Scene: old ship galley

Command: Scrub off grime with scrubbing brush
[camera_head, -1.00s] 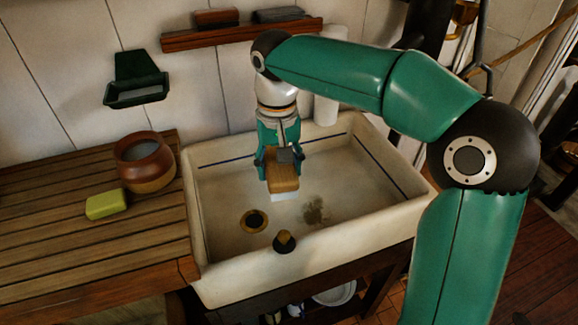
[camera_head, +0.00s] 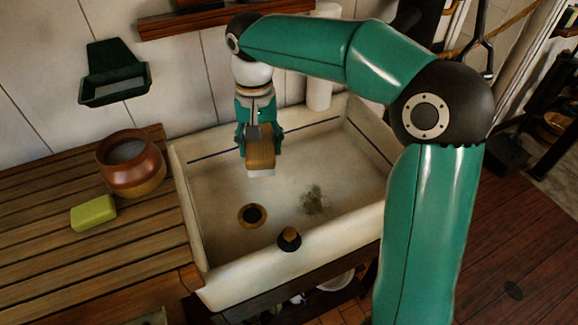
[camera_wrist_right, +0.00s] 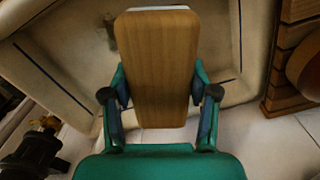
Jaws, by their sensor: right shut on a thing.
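The scrubbing brush (camera_head: 260,152) has a wooden back and pale bristles facing down. My right gripper (camera_head: 259,138) is shut on it and holds it over the back left part of the white sink. In the right wrist view the brush's wooden back (camera_wrist_right: 157,70) fills the middle, between the two fingers of the gripper (camera_wrist_right: 160,100). The grime (camera_head: 315,200) is a dark grey-brown smudge on the sink floor, right of and nearer than the brush. The brush appears apart from it. The left gripper does not show.
The sink (camera_head: 340,232) has a brass-ringed drain (camera_head: 252,215) and a dark plug (camera_head: 289,239) at its front rim. On the wooden counter (camera_head: 60,250) left of it are a brown pot (camera_head: 131,165) and a green soap bar (camera_head: 93,213). A wall soap holder (camera_head: 114,75) hangs above.

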